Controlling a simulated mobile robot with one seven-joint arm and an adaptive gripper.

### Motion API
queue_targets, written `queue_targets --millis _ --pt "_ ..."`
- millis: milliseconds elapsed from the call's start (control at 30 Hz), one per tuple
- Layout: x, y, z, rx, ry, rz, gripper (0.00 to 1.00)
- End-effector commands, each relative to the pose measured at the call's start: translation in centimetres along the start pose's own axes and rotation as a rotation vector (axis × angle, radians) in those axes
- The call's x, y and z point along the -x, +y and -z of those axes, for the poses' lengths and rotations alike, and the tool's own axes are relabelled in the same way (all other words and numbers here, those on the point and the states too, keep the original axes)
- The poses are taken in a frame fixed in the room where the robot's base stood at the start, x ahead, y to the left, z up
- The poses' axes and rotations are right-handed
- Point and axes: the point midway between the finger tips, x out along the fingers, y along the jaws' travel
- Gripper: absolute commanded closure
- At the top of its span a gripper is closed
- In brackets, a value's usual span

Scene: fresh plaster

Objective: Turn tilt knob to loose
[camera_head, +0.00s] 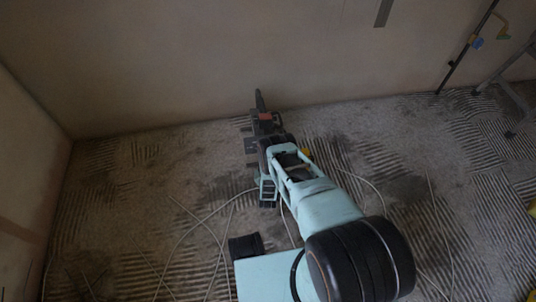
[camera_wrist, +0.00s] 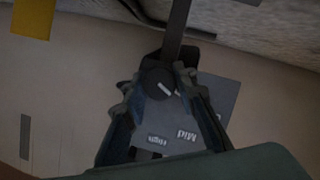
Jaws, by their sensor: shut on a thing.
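The tilt knob (camera_wrist: 157,83) is a dark round knob with a short white mark on its face, seen in the wrist view. It sits at the top of a grey plate (camera_wrist: 218,95) with the upside-down words "Mid" and "High". No word "loose" is readable. My gripper (camera_wrist: 165,76) is shut on the knob, one finger on each side; the fingers cover part of the plate. In the head view my gripper (camera_head: 266,142) reaches a dark upright device (camera_head: 261,112) near the wall. The knob cannot be made out there.
A dark bar (camera_wrist: 175,30) rises from behind the knob in the wrist view. A yellow piece (camera_wrist: 33,18) shows at upper left. In the head view, thin cables (camera_head: 205,222) lie on the streaked floor. A pole (camera_head: 466,55) and ladder-like legs (camera_head: 508,88) stand at right.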

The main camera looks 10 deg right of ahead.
Motion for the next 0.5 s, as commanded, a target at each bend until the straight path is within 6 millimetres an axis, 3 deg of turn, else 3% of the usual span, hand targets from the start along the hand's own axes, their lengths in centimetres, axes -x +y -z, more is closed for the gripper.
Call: queue_targets --millis 500 --pt "-0.24 0.06 0.28 0.029 0.005 -0.013 0.98"
